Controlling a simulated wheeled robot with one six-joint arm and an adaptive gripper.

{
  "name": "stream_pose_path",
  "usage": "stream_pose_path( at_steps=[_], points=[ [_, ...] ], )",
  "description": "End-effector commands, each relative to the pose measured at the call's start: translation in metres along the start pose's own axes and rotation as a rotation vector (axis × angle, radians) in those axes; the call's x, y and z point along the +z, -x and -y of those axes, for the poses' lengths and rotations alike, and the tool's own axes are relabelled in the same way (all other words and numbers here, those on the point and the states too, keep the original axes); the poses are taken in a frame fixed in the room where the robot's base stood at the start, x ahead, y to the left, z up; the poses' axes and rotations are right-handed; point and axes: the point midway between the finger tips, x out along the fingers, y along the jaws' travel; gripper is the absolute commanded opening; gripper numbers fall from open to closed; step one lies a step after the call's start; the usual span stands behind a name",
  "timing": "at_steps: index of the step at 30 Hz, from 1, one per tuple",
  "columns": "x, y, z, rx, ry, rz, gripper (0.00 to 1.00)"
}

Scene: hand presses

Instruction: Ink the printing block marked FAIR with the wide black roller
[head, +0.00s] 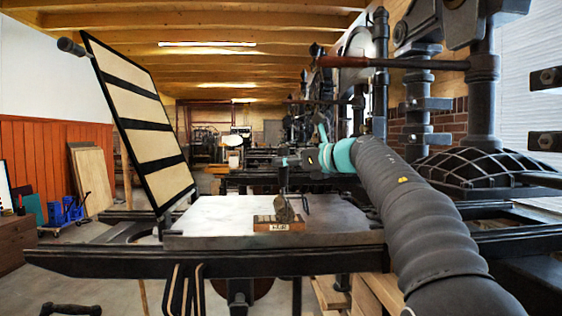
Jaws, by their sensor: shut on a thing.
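The wooden printing block (272,225) lies on the flat press bed, near its front edge; its small front lettering is hard to read. A dark roller (285,210) sits at the top of the block, over its right part; I cannot tell whether it touches. Its handle stands upright. My gripper (283,161) is above the block, at the end of my arm reaching in from the right, shut on the roller's handle. The fingertips are small and dark here, so the grip itself is hard to see.
The pale press bed (215,218) is otherwise mostly clear. A hinged framed panel (140,120) stands tilted up at its left. Dark rails (110,264) run along the front. A heavy iron press (478,160) with a long bar (400,63) stands at the right.

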Motion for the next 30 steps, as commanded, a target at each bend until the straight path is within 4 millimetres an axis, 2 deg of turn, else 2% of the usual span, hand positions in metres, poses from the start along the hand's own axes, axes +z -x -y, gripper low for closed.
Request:
stream_pose_path(
  at_steps=[18, 30],
  points=[
    [-0.002, 0.024, 0.023, -0.002, 0.001, 0.002, 0.01],
    [-0.001, 0.011, 0.01, 0.0, 0.002, 0.002, 0.01]
  ],
)
